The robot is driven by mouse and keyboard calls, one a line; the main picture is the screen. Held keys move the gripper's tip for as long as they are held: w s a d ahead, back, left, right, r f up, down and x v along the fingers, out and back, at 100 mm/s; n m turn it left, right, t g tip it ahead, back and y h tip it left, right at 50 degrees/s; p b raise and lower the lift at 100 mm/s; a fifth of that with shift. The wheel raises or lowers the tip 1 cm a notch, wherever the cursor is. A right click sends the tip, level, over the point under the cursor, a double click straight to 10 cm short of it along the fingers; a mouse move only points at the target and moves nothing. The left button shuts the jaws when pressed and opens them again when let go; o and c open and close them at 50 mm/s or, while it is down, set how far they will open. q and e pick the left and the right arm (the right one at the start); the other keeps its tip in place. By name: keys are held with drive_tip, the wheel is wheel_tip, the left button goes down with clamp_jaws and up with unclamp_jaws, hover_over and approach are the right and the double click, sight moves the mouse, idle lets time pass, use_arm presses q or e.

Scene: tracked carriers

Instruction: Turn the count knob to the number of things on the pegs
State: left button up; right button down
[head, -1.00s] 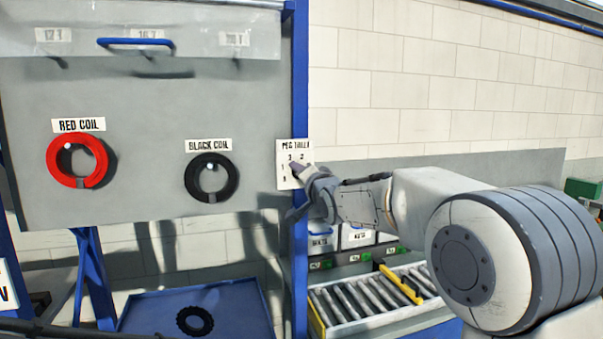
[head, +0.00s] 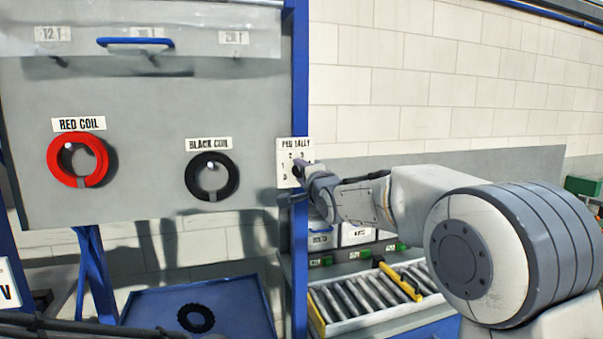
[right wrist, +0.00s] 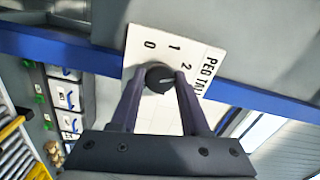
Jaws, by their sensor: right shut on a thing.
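The count knob (right wrist: 157,77) is a dark round knob on the white PEG TALLY plate (right wrist: 137,62), which also hangs at the board's right edge in the head view (head: 284,180). My right gripper (right wrist: 160,80) is shut on the knob, one finger on each side. A pale pointer mark shows on the knob's face, but I cannot tell exactly which number it meets. A red coil (head: 59,171) hangs on the RED COIL peg and a black coil (head: 231,181) on the BLACK COIL peg. My left gripper is out of view.
Upper pegs labelled 12 T, 16 T and 20 T sit behind a clear cover (head: 205,30) with a blue handle (head: 135,42); no rings show there. A black toothed ring (head: 196,318) lies in the blue tray (head: 245,300). A roller conveyor (head: 365,297) stands below my right arm.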

drive_tip(key=shift+f, duration=0.1)
drive_tip(key=shift+c, duration=1.9)
unclamp_jaws()
drive_tip(key=b+v, duration=0.4)
drive_tip(key=v, duration=0.6)
drive_tip(key=shift+s, duration=0.2)
